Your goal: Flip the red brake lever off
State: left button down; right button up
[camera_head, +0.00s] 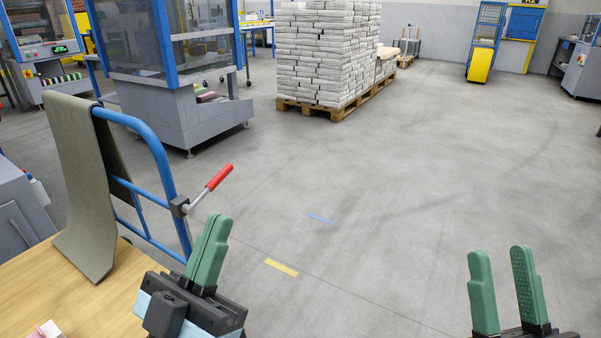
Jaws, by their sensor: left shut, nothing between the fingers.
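The red brake lever (218,178) has a red grip on a thin metal rod. It is fixed by a dark clamp to the blue tube frame (157,150) of a cart and slants up to the right. My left gripper (214,240) is shut and empty, with its green fingers together, below the lever in the picture and apart from it. My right gripper (502,270) is open and empty at the lower right, with a gap between its green fingers.
A grey-green cloth (78,170) hangs over the cart frame above a wooden surface (40,300). Grey machines with blue frames (178,105) stand behind at the left. A pallet (335,108) carries stacked newspapers (325,50). The grey floor (420,190) in the middle and right is clear.

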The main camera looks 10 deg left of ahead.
aim_at(189, 209)
jog(key=z, duration=0.35)
jog(key=i, duration=0.9)
jog(key=u, duration=0.55)
jog(key=i, duration=0.55)
jog(key=u, duration=0.5)
